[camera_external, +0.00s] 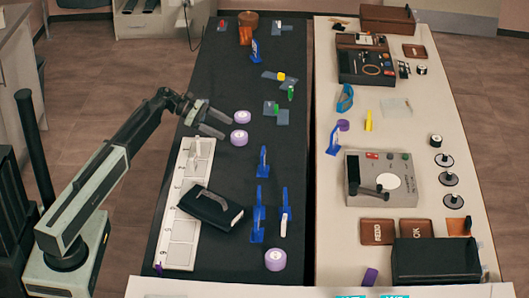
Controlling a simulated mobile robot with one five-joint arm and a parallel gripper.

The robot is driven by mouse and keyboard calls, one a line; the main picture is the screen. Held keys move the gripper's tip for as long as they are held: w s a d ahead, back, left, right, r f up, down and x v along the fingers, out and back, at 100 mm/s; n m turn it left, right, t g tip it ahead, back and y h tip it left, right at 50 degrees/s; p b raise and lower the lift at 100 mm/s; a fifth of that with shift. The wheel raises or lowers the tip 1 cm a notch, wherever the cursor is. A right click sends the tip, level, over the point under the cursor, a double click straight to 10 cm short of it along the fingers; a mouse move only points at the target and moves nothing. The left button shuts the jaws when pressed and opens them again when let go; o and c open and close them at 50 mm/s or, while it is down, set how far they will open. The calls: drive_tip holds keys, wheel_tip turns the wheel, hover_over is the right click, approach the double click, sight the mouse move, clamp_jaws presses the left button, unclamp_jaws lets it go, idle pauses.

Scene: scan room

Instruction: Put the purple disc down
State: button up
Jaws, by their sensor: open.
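Two purple discs with pale tops lie close together on the black table mat: a farther purple disc (242,117) and a nearer purple disc (239,138). A third purple disc (275,260), which looks thicker, stands at the near end of the mat. My gripper (227,126) is open, with its two fingers pointing right and their tips just left of the two farther discs. Nothing shows between the fingers. I cannot tell from this view whether a fingertip touches a disc.
Left of the nearer mat area lie a white segmented strip (180,243) and a black book-like case (210,207). Several blue upright pieces (258,215) stand to its right. The white table (330,270) holds devices and boxes. Bare mat lies left of my gripper's far side.

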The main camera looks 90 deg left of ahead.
drive_tip(key=p+v, duration=0.1)
drive_tip(key=v, duration=0.4)
drive_tip(key=shift+s+r+p, duration=0.25)
drive_tip(key=shift+r+p, duration=0.05)
drive_tip(key=shift+s+a+r, duration=0.1)
drive_tip(key=shift+s+a, duration=0.05)
drive_tip(key=shift+s, duration=0.35)
drive_tip(key=shift+o, duration=0.5)
idle(0.4)
